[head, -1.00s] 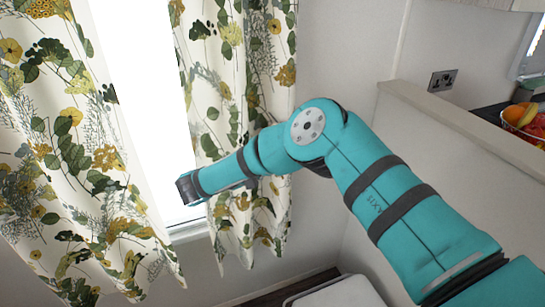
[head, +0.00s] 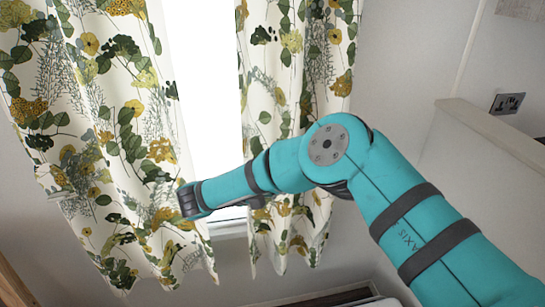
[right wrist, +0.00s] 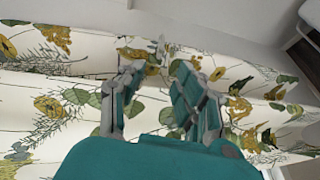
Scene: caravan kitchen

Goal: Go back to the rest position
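My right arm (head: 400,210), teal with dark bands, comes into the head view from the lower right. It bends at an elbow and ends at a dark wrist part (head: 188,200) in front of the curtains. The fingers are hidden in that view. In the right wrist view my right gripper (right wrist: 156,72) has its two fingers apart, with nothing between them. The patterned curtain shows behind them. My left gripper is not in view.
Floral curtains (head: 90,130) and (head: 290,80) hang on either side of a bright window (head: 203,90). A low partition (head: 490,135) with a wall socket (head: 507,103) stands at the right. A wooden edge (head: 12,285) shows at the lower left.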

